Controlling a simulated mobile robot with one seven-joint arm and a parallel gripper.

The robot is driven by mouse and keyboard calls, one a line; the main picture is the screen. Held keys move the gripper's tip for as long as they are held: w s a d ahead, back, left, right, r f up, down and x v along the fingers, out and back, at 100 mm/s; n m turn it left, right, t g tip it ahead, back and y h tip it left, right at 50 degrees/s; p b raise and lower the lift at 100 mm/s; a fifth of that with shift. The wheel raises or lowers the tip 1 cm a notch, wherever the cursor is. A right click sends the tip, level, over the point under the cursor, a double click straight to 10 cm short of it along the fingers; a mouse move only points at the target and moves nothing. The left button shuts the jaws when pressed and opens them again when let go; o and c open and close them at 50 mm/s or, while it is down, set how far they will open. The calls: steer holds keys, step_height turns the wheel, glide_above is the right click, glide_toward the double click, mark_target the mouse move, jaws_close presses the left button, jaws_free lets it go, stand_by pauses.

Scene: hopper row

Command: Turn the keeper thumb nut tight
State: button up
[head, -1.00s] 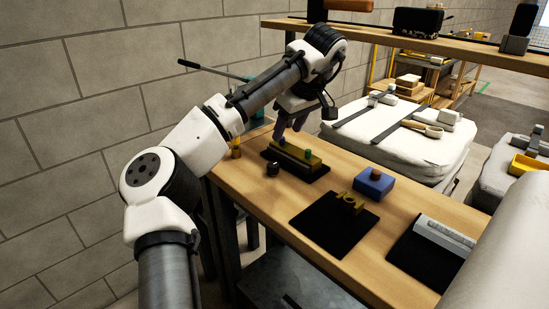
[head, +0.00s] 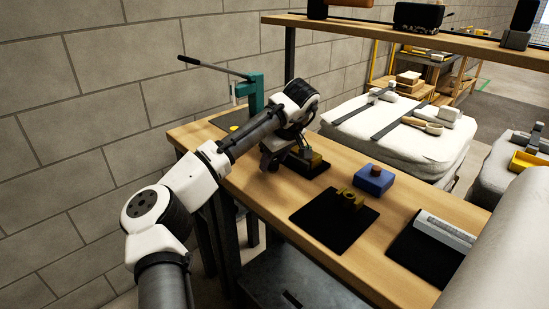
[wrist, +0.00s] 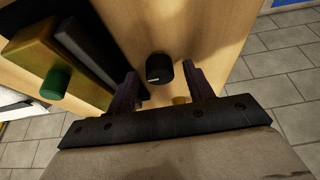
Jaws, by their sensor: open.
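In the wrist view, a black round knob (wrist: 158,68) with a white mark stands on the wooden bench, between and slightly beyond my fingertips. My gripper (wrist: 163,84) is open around its near side, with no clear contact. A green knob (wrist: 55,84) sits on a brass bar (wrist: 36,48) to the left. I cannot tell for certain which knob is the keeper thumb nut. In the head view, my gripper (head: 270,161) is low over the bench and hides the black knob. Part of the brass bar (head: 312,158) shows behind it.
A dark strip (wrist: 85,48) lies beside the brass bar. A blue block (head: 374,182) and a black mat (head: 333,222) with a brass bracket (head: 350,198) lie to the right. A teal lever press (head: 256,92) stands at the back left. The bench edge is close to my gripper.

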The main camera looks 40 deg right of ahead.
steer(key=c, duration=1)
